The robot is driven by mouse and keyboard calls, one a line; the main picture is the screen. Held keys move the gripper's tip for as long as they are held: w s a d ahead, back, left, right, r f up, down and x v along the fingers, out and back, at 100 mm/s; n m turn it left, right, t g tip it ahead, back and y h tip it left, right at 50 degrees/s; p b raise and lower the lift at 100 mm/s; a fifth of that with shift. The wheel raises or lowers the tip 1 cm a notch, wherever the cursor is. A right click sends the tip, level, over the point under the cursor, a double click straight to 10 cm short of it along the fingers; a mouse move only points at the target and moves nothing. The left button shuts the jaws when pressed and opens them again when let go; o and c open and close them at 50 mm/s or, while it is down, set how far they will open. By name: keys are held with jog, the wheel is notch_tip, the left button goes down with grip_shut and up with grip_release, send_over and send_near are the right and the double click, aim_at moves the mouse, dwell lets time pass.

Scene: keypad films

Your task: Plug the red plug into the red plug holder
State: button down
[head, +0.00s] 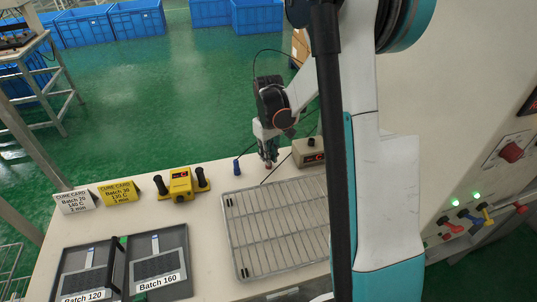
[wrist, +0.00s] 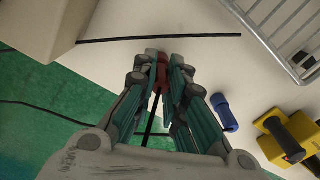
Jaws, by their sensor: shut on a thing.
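My gripper (head: 268,158) is over the back edge of the white bench, pointing down. In the wrist view its fingers (wrist: 162,66) are shut on the red plug (wrist: 161,76), and a dark cable hangs from it. Only a bit of the plug shows between the fingers. On the side panel at the right of the head view are a red fitting (head: 450,226), a blue one (head: 473,219) and a yellow one (head: 487,213). Another red piece (head: 521,208) sits farther right. I cannot tell which of these is the red plug holder.
A beige box (head: 308,151) with a display is close on the right. A wire rack (head: 229,235), a yellow device (head: 180,182), cards and dark trays (head: 186,262) occupy the bench. My arm hides part of the rack.

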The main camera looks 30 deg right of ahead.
jog(key=shift+f, duration=0.35)
jog(key=c, duration=1.6)
grip_release()
jog(key=shift+o, duration=0.2)
jog(key=shift+r, duration=0.1)
notch_tip(320, 180, up, 12)
jog(key=shift+a, duration=0.1)
jog(key=s+a+r+t, duration=0.4)
jog(key=s+a+r, duration=0.45)
jog(key=a, duration=0.25)
jog(key=s+a+f+t, duration=0.1)
jog(key=s+a, duration=0.1)
jog(key=s, duration=0.4)
jog(key=s+a+f+m+t, duration=0.1)
jog(key=s+a+t, duration=0.1)
jog(key=s, duration=0.4)
jog(key=shift+a, duration=0.65)
